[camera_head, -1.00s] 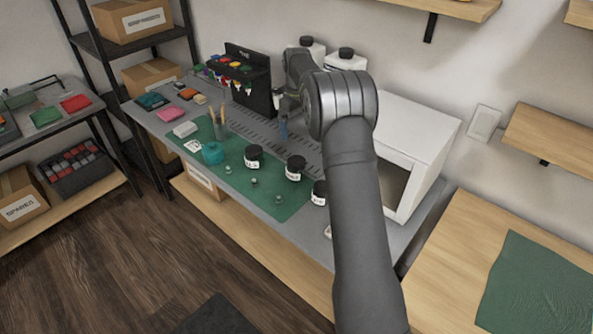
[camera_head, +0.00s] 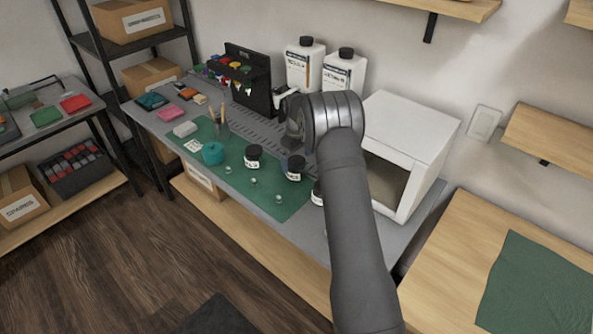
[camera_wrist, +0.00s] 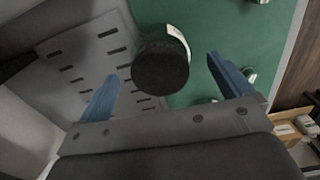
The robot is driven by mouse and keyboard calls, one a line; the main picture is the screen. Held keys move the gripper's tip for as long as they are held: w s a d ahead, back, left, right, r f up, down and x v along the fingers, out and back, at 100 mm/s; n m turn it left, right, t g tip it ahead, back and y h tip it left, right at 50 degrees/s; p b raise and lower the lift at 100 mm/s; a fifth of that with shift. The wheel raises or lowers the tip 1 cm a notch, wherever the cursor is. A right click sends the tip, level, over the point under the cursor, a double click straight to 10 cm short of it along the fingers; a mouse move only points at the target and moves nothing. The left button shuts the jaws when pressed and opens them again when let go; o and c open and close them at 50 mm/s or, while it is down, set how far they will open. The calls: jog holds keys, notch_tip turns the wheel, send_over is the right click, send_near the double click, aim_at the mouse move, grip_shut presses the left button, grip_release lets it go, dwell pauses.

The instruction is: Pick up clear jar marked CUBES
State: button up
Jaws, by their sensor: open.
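Three jars with black lids and white labels stand in a row on the green mat: a left jar (camera_head: 253,158), a middle jar (camera_head: 292,173) and a right jar (camera_head: 318,196), partly behind my arm. I cannot read their labels, so I cannot tell which is marked CUBES. My gripper (camera_wrist: 162,68) is open over the middle jar. In the wrist view a round black lid (camera_wrist: 160,70) sits between the two blue fingers, with a strip of white label past it. The fingers appear apart from the jar.
Small round pieces (camera_head: 254,181) lie in front of the jars. A teal roll (camera_head: 212,153) and a pencil cup (camera_head: 221,130) stand left. Two white bottles (camera_head: 304,65) stand behind. A white box-shaped cabinet (camera_head: 412,140) is close at the right.

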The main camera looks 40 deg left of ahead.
aim_at(296, 160)
notch_tip(296, 160, down, 4)
jog(key=shift+r, duration=0.1)
jog(key=c, duration=1.1)
